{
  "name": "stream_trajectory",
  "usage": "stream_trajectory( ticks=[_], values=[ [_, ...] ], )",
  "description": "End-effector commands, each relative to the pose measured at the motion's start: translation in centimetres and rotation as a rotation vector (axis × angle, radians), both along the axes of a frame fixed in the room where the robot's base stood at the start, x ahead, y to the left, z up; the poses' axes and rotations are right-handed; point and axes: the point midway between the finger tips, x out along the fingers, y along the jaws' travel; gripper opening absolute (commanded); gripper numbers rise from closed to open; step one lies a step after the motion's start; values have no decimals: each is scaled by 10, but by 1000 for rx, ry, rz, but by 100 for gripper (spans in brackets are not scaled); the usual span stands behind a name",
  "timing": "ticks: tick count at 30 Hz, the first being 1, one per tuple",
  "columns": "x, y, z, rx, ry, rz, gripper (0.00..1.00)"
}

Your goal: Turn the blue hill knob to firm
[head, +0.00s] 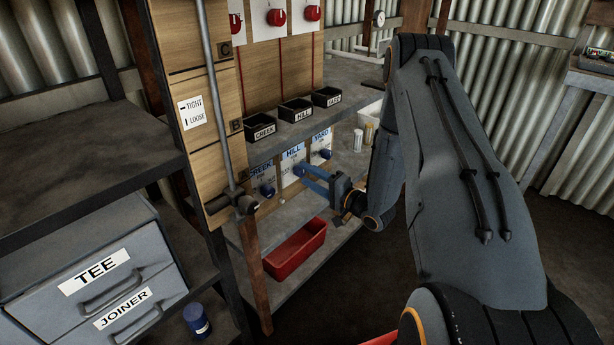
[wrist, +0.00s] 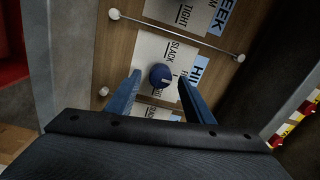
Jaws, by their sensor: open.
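The blue hill knob (head: 299,170) sits on a white plate under the HILL label (head: 293,152), on the low panel beneath the shelf. In the wrist view the round blue knob (wrist: 161,75) has a small pale mark near its lower edge. The word SLACK shows beside it on the plate. My gripper (head: 308,176) has its two blue fingers reaching toward the knob. In the wrist view my open gripper (wrist: 159,78) has one finger on each side of the knob, with gaps visible. Contact cannot be told. The word firm is not legible.
The creek knob (head: 267,188) and yard knob (head: 326,153) flank the hill knob. Small black bins (head: 296,110) stand on the shelf above. A red tray (head: 297,252) lies below. A thin metal rod (wrist: 190,37) runs across the panel near the fingers.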

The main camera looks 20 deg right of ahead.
Motion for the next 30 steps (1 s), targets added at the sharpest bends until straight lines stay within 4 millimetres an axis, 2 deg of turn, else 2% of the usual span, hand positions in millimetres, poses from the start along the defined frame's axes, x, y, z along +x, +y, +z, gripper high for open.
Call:
stream_trajectory(
  ticks=[9,13,30],
  values=[
    [-44,-26,-1,1,1,-3,48],
    [-56,-32,-2,1,2,-2,48],
    [-60,-34,-2,-2,0,0,48]
  ],
)
